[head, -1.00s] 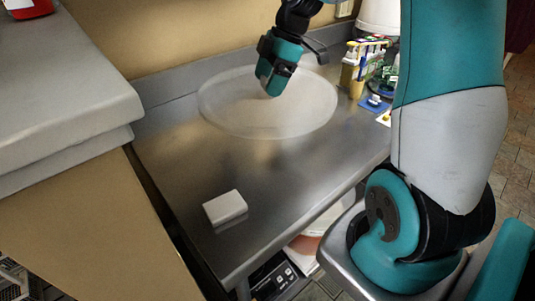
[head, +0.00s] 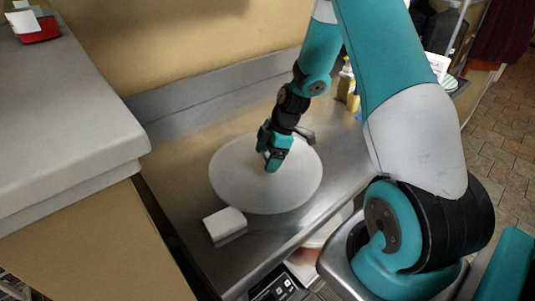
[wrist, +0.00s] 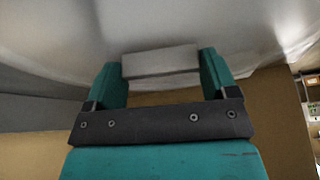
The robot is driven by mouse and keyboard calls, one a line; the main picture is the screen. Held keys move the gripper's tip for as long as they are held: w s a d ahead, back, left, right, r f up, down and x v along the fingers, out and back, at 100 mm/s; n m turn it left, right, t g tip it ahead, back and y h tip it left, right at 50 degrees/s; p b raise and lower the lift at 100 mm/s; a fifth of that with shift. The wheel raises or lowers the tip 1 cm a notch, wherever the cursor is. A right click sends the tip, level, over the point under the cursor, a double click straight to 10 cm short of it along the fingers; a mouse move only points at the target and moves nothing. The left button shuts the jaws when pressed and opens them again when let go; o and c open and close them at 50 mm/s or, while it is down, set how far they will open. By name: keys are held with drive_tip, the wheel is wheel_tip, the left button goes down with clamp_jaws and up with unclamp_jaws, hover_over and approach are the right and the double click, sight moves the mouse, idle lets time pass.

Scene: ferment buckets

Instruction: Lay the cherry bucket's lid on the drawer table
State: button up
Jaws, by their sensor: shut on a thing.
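A round white lid (head: 240,190) is over the steel table (head: 190,258), close to its top; I cannot tell whether it touches. My gripper (head: 272,160) is above the lid's middle, pointing down. In the wrist view my gripper (wrist: 162,80) is shut on the lid's pale grip bar (wrist: 160,62), with one finger at each end. The lid's pale underside or top fills much of the wrist view's upper part (wrist: 240,25). No drawer shows, so I cannot tell which surface is the drawer table.
A white block (head: 225,222) lies on the steel table just by the lid's near-left edge. A grey counter (head: 60,110) stands higher at the left, with a red item (head: 40,32) on it. Yellow bottles (head: 347,85) stand at the back right. A scale (head: 275,288) shows below the table.

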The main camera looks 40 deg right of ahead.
drive_tip(key=shift+f+b, duration=0.5)
drive_tip(key=o, duration=1)
drive_tip(key=b+v, duration=0.1)
drive_tip(key=v, duration=1.2)
drive_tip(key=s+a+r+m, duration=0.2)
drive_tip(key=a+r, duration=0.3)
drive_tip(key=a, duration=0.7)
drive_tip(key=s+a+r+m, duration=0.2)
drive_tip(key=s+a, duration=0.5)
drive_tip(key=s, duration=0.2)
drive_tip(key=s+a+r+m+g, duration=0.1)
drive_tip(key=s+a+r+m, duration=0.1)
drive_tip(key=s+a, duration=0.6)
drive_tip(key=shift+s+a+r+m+g, duration=0.15)
drive_tip(key=shift+s+r+m+g, duration=0.2)
drive_tip(key=shift+s+r, duration=0.25)
